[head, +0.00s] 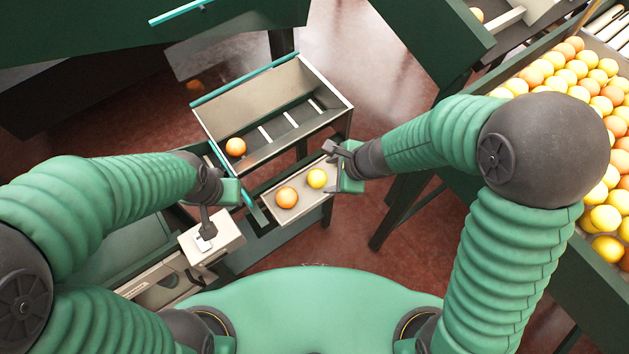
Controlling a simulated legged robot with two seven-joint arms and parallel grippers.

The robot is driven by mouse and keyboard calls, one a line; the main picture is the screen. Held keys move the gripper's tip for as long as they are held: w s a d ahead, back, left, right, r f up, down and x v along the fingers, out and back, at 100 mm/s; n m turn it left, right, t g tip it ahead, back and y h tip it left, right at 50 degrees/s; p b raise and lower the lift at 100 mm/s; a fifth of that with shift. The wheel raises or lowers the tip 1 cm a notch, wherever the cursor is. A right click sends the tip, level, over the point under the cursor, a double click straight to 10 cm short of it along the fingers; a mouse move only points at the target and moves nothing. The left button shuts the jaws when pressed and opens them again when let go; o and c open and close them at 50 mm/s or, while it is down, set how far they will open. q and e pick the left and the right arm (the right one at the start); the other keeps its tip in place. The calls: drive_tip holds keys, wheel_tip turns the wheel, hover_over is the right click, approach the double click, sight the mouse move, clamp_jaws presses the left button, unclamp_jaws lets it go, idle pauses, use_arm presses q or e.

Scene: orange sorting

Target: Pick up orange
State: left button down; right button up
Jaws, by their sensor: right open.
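An orange fruit (286,197) lies on a small pale tray (306,203) in the middle of the head view. A yellow fruit (317,178) lies on the same tray, to the right of the orange. Another orange fruit (235,147) sits in the left end of the metal bin (262,104) behind the tray. My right gripper (333,170) is open and empty at the tray's right edge, close to the yellow fruit. My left gripper (222,212) is left of the tray, apart from the fruit. Its fingers are partly hidden, so I cannot tell its opening.
A large green-sided crate (546,235) full of orange and yellow fruit stands at the right. A pale box (212,240) is below my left gripper. Dark green machinery (80,40) fills the upper left. Red floor (385,75) shows between the stands.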

sight(321, 176)
drive_tip(key=w+f, duration=0.1)
drive_tip(key=f, duration=0.2)
drive_tip(key=w+a+f+b, duration=0.1)
drive_tip(key=shift+w+f, duration=0.2)
drive_tip(key=shift+w, duration=0.15)
drive_tip(key=f, duration=0.1)
drive_tip(key=a+f+b, duration=0.1)
drive_tip(key=b, duration=0.1)
drive_tip(key=shift+s+a+f, duration=0.1)
drive_tip(key=shift+a+f, duration=0.15)
drive_tip(key=shift+f, duration=0.15)
drive_tip(key=shift+w+a+f, duration=0.15)
drive_tip(key=shift+w+a, duration=0.1)
use_arm(q)
drive_tip(key=x, duration=0.4)
drive_tip(key=shift+w+d+f, duration=0.1)
drive_tip(key=shift+d, duration=0.2)
use_arm(e)
drive_tip(key=c, duration=1.2)
